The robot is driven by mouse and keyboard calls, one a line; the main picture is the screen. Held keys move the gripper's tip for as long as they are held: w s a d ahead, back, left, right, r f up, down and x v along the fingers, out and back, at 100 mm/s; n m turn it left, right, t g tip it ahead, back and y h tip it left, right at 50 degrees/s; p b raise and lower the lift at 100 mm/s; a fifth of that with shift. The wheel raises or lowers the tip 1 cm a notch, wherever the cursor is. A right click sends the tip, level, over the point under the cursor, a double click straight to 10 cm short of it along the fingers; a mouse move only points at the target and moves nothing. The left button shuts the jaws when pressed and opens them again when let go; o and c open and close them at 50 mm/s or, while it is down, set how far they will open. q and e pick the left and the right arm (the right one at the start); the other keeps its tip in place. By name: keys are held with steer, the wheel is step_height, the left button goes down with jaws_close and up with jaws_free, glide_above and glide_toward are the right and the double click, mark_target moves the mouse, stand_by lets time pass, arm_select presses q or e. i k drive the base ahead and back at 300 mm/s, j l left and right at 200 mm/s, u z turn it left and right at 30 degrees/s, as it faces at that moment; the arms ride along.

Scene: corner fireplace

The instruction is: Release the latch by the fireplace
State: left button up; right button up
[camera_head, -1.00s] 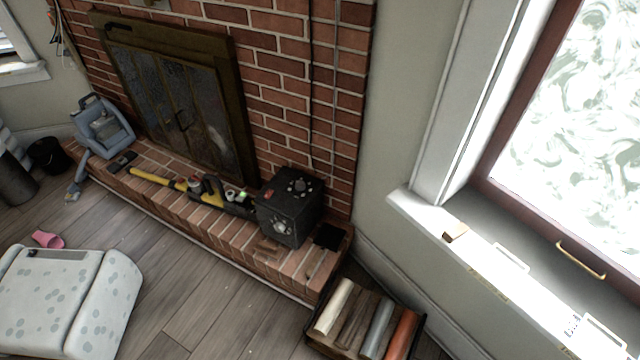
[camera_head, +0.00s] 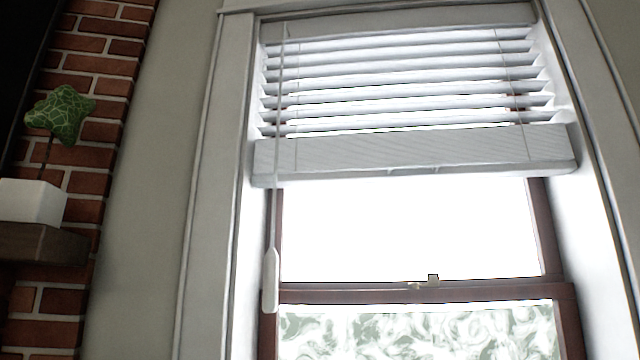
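A small latch (camera_head: 432,280) sits at the middle of the window's dark red-brown meeting rail (camera_head: 350,293). It is small in the picture, and I cannot tell whether it is locked or released. The window (camera_head: 410,230) has a bright clear upper pane and a patterned lower pane. The fireplace opening is out of view; part of its brick wall (camera_head: 95,95) shows at the left. Neither of my grippers is in view.
A white blind (camera_head: 410,150) is raised partway over the window's top. Its wand (camera_head: 270,280) hangs at the left side. A green plant (camera_head: 62,112) in a white pot (camera_head: 32,203) stands on a wooden mantel (camera_head: 40,243).

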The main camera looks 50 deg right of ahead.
mark_target(433, 279)
steer(key=j+z, duration=0.1)
steer(key=z, duration=0.95)
